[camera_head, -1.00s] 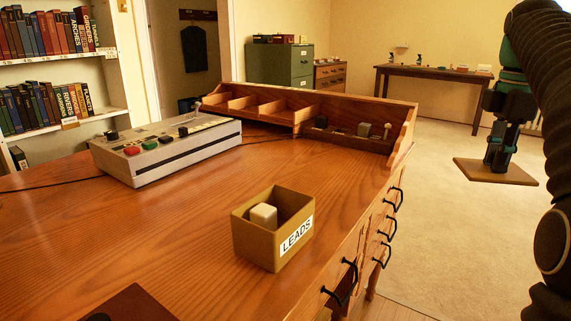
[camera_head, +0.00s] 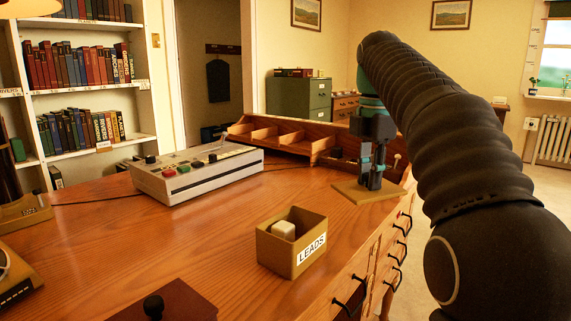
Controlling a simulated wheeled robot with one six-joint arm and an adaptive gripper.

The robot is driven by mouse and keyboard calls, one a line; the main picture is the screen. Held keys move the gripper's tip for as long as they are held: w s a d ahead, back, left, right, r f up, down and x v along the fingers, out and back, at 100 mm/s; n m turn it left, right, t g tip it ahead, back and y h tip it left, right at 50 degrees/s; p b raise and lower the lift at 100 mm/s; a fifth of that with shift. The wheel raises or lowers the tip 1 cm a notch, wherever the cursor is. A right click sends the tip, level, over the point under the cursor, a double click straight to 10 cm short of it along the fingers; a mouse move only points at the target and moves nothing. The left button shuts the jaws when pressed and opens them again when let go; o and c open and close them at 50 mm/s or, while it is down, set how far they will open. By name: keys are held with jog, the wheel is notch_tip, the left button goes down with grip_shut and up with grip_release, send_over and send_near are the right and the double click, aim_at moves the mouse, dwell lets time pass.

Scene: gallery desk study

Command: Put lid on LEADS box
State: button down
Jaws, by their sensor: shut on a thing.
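The LEADS box (camera_head: 279,251) is an open tan box on the desk's front right part, with a white label reading LEADS. A pale block (camera_head: 284,230) lies inside it. My gripper (camera_head: 372,182) points down and is shut on a flat tan square lid (camera_head: 352,194). The lid is held roughly level, up and to the right of the box in the picture and apart from it. It overlaps the desk's back right part in the view; its height above the desk is hard to tell.
A grey control box (camera_head: 198,172) with coloured buttons stands on the desk behind the LEADS box. A row of wooden compartments (camera_head: 290,138) edges the desk's back. A dark red panel with a black knob (camera_head: 153,306) lies at the front. Desk between is clear.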

jog(key=s+a+r+n+p, duration=0.1)
jog(key=s+a+n, duration=0.15)
jog(key=a, duration=0.45)
jog(key=s+a+r+n+p, duration=0.1)
jog(key=a+n, duration=0.3)
jog(key=a, duration=0.4)
jog(key=shift+s+f+b, duration=0.1)
jog(key=shift+f+b, duration=1.6)
jog(key=shift+f, duration=1.35)
jog(key=shift+p, duration=0.6)
jog(key=shift+f+p, duration=0.15)
jog(key=shift+p, duration=0.3)
jog(key=shift+c, duration=2.3)
grip_release()
notch_tip(320, 180, up, 7)
jog(key=shift+p, duration=0.45)
